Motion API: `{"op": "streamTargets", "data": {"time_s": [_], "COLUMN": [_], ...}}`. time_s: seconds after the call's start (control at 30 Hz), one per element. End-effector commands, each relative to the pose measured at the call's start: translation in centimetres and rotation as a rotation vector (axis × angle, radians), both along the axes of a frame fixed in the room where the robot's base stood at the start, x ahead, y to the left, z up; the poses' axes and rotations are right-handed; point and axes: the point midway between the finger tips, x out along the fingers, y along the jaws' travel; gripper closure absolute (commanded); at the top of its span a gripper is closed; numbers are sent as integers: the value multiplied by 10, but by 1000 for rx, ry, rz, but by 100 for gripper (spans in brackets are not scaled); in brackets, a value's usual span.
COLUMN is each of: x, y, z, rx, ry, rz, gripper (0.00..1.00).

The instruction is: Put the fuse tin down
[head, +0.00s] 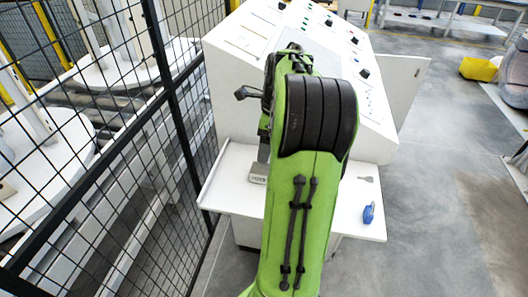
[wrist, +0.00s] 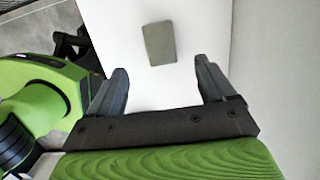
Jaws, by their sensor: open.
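The fuse tin, which I take to be the grey-green rectangular block (wrist: 159,43), lies on a white surface in the wrist view. My gripper (wrist: 160,75) is open, with a dark finger on either side and nothing between them. The tin is beyond the fingertips, apart from both fingers. In the head view my green arm hides the gripper. A small greyish item (head: 258,173) shows beside the arm on the white shelf; I cannot tell if it is the tin.
The white shelf (head: 345,222) juts from a white control console (head: 236,68). A blue object (head: 369,212) and a small grey item (head: 366,179) lie on its right part. A black mesh fence (head: 110,130) stands close on the left.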

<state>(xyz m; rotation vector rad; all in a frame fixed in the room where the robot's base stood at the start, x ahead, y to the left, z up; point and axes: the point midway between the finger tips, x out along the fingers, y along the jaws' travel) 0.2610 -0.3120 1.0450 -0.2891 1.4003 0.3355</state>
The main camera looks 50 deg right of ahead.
Motion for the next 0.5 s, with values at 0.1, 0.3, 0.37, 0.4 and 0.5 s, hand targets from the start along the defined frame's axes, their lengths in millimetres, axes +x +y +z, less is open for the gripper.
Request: {"op": "streamTargets", "data": {"time_s": [0.1,0.3,0.37,0.4,0.5], "x": [-2,0,7,13,26], "y": [-1,4,19,37,101], "z": [13,15,21,28,47], "rx": [-1,-8,-34,-67,-184], "ry": [0,0,-1,-2,-12], "rz": [-1,25,118,224,620], "gripper": [17,17,17,17,17]}}
